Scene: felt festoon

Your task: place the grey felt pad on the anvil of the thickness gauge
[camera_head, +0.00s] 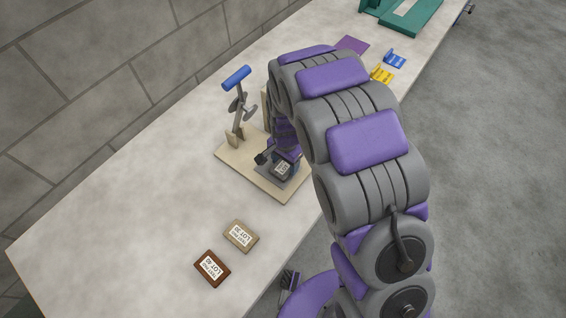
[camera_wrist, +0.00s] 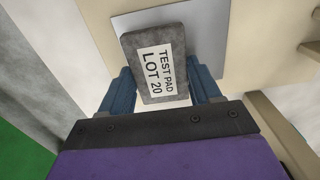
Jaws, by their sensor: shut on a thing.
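The grey felt pad (camera_wrist: 156,64) with a "TEST PAD LOT 20" label is held between the two blue fingers of my gripper (camera_wrist: 160,90) in the wrist view. In the head view the pad (camera_head: 282,169) shows small at my gripper (camera_head: 272,160), over the gauge's base. The thickness gauge (camera_head: 255,178) has a cream base with a blue-handled lever (camera_head: 237,78) at its back left. A light grey plate (camera_wrist: 208,30), seemingly the anvil, lies under the pad in the wrist view. I cannot tell whether the pad touches it. My arm hides the gauge's right part.
A tan pad (camera_head: 241,236) and a brown pad (camera_head: 212,268), both labelled, lie at the near end of the table (camera_head: 130,215). A purple sheet (camera_head: 352,45), a yellow piece (camera_head: 382,73), a blue piece (camera_head: 395,58) and a green object (camera_head: 405,15) are farther back.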

